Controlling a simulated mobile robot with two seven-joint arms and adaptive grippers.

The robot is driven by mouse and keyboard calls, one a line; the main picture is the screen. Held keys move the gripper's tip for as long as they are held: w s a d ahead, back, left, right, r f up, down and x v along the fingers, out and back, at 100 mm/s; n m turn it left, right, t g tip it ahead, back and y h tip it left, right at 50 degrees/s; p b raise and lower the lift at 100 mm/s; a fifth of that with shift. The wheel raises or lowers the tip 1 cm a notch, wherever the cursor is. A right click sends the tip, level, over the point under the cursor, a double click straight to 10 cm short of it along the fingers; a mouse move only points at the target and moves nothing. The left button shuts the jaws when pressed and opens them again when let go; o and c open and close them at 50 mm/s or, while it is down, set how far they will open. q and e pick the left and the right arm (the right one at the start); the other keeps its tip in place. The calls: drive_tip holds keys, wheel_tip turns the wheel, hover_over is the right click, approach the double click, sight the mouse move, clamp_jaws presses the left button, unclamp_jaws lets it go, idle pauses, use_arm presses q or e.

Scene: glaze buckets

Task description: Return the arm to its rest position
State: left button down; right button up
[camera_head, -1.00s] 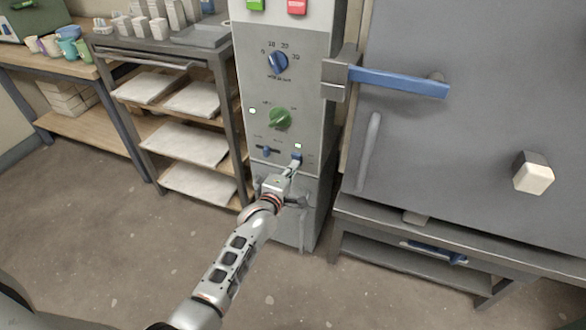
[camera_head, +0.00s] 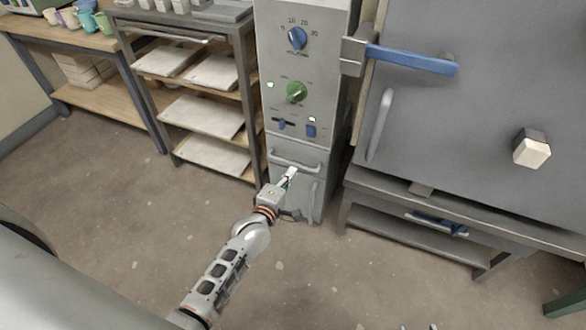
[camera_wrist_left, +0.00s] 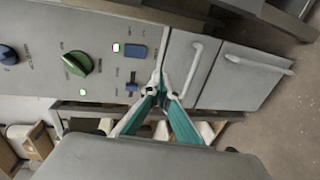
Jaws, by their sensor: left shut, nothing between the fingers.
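My left arm reaches up from the bottom of the head view. Its gripper (camera_head: 289,176) is shut and empty, in front of the lower door of the grey control cabinet (camera_head: 309,155). It appears just below the cabinet's horizontal handle (camera_head: 295,166); I cannot tell the exact gap. In the left wrist view the teal fingers (camera_wrist_left: 160,78) meet at their tips, with the panel behind them. The blue rocker switch (camera_head: 311,130) stands clear of the gripper. Small greenish tips (camera_head: 432,327) at the bottom edge may be my right gripper, almost wholly cut off.
The panel also has a blue dial (camera_head: 297,38), a green knob (camera_head: 296,91) and a blue slider (camera_head: 282,124). A rack with pale slabs (camera_head: 201,117) stands left. A large grey door with a blue lever (camera_head: 412,60) is right. The floor (camera_head: 340,270) in front is clear.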

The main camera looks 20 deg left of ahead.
drive_tip(key=shift+s+a, duration=0.1)
drive_tip(key=shift+a, duration=0.05)
idle(0.3)
use_arm(q)
drive_tip(key=s+d+r+m+g+h+p, duration=0.2)
drive_tip(key=s+m+g+p, duration=0.3)
drive_tip(key=s+m, duration=1.7)
drive_tip(key=s+p, duration=0.4)
drive_tip(key=s, duration=0.7)
drive_tip(key=shift+d+r, duration=0.15)
drive_tip(key=shift+r, duration=0.05)
use_arm(e)
drive_tip(key=shift+m, duration=0.3)
drive_tip(key=r, duration=0.3)
drive_tip(key=s+r, duration=0.1)
drive_tip(key=r, duration=0.1)
drive_tip(key=shift+s+a, duration=0.1)
drive_tip(key=shift+a, duration=0.3)
drive_tip(key=shift+w+r, duration=0.25)
drive_tip(key=shift+r, duration=0.05)
